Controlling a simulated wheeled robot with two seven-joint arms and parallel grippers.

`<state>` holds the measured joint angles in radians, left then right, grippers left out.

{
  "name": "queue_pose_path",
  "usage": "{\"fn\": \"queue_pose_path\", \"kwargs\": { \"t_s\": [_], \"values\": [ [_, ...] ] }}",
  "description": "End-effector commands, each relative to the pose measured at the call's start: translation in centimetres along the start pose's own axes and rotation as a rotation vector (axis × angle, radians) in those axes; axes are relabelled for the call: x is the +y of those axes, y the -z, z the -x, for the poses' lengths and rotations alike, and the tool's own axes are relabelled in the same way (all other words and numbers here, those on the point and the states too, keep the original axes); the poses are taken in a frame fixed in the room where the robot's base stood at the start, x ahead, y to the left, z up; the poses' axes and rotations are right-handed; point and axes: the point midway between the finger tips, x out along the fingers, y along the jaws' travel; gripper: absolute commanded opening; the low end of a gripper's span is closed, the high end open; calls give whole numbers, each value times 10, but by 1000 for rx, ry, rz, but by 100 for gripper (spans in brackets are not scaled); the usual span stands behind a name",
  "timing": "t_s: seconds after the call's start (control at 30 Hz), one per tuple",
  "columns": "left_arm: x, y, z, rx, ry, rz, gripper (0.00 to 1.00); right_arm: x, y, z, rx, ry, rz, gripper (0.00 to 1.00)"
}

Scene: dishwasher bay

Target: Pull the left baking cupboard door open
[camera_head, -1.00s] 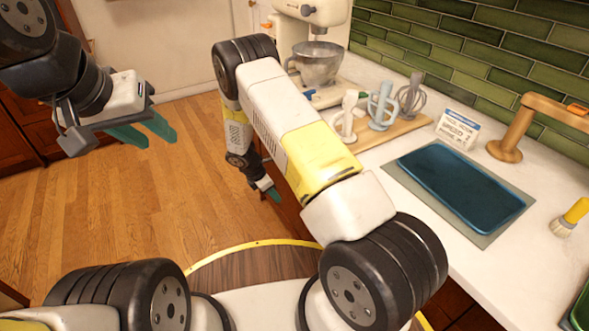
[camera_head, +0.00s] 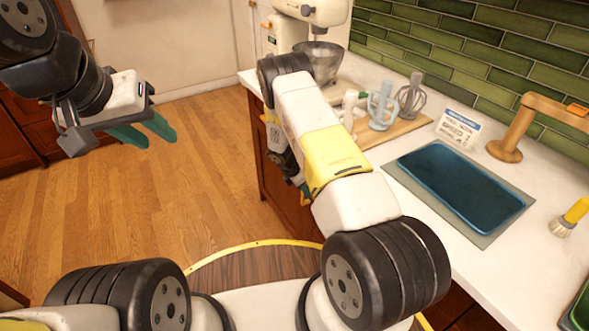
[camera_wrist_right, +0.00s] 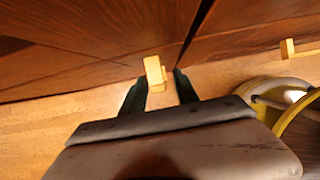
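In the right wrist view, a brass-coloured handle (camera_wrist_right: 153,70) sticks out from a dark wooden door (camera_wrist_right: 90,30), close to a dark seam. My right gripper (camera_wrist_right: 159,76) is open. Its two dark green fingers reach either side of the handle, with a gap visible on each side. In the head view, my right arm hides most of the cupboard (camera_head: 272,185) under the counter, and only a bit of the right gripper (camera_head: 304,188) shows. My left gripper (camera_head: 158,136) hangs open and empty above the floor at the left.
A second handle (camera_wrist_right: 288,48) sits on the neighbouring wooden panel at the right. The counter carries a mixer (camera_head: 310,10), a bowl (camera_head: 320,62), whisk attachments (camera_head: 382,105) on a board and a blue tray (camera_head: 460,185). The wooden floor (camera_head: 190,190) left of the cupboard is clear.

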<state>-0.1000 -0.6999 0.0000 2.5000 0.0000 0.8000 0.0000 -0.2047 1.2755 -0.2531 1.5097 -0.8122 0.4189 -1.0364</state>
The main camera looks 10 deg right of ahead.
Motion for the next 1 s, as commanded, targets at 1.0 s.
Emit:
{"fn": "queue_pose_path", "kwargs": {
  "t_s": [1.0],
  "values": [
    [0,0,0,0,0,0,36,0,0,0,0,0,0,0]
  ]
}}
